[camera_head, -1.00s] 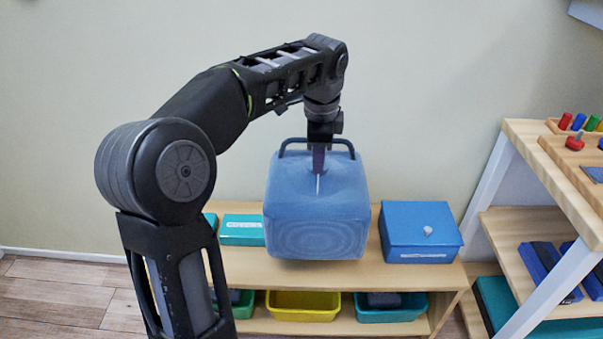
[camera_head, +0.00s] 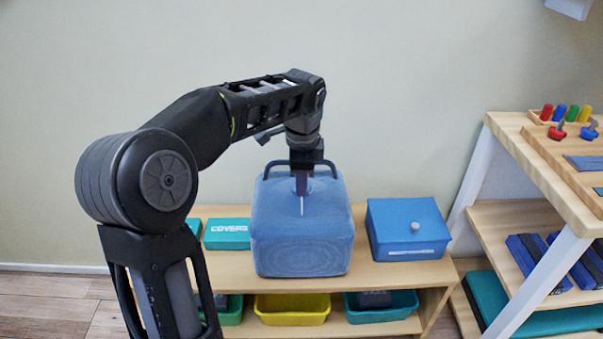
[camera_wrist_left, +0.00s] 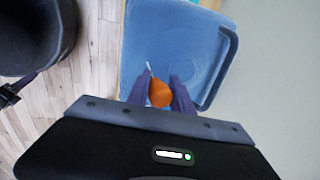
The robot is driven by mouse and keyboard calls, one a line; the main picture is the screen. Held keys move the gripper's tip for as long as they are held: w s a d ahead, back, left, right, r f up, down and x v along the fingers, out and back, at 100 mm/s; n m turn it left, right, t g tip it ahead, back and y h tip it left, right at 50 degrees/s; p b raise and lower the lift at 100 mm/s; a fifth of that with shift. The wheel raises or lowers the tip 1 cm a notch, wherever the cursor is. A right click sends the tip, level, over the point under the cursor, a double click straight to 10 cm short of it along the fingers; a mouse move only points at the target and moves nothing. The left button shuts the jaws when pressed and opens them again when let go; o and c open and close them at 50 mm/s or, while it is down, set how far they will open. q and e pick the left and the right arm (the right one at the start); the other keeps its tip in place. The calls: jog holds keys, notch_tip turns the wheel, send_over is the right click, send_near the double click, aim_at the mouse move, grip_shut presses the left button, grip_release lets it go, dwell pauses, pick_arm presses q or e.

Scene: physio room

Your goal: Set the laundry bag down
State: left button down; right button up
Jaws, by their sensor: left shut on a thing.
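The laundry bag (camera_head: 302,235) is a blue, box-shaped bag with a dark handle loop at the back of its top. It is upright at the middle of the low wooden shelf (camera_head: 385,274), its base at the shelf top; a small gap beneath cannot be ruled out. My left gripper (camera_head: 302,186) points down at the bag's top. In the left wrist view, its two fingers (camera_wrist_left: 160,77) are shut on an orange piece (camera_wrist_left: 160,94) at the top of the bag (camera_wrist_left: 150,40). My right gripper is not in view.
A teal "COVERS" box (camera_head: 228,234) stands left of the bag, a blue lidded box (camera_head: 408,230) right of it. A yellow bin (camera_head: 292,310) and teal bins are below. A wooden rack (camera_head: 515,130) with pegs and blue items stands at the right.

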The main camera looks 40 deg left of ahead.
pick_arm(q)
jog(key=shift+w+r, duration=0.1)
jog(key=c, duration=1.5)
grip_release()
jog(key=shift+f, duration=0.25)
jog(key=o, duration=0.4)
jog(key=shift+c, duration=0.2)
jog(key=shift+r, duration=0.15)
notch_tip(320, 180, up, 12)
jog(key=s+d+p, duration=0.1)
jog(key=s+p, duration=0.1)
jog(key=p, duration=0.1)
jog(key=shift+d+f, duration=0.2)
jog(key=shift+d, duration=0.1)
jog(key=shift+s, duration=0.1)
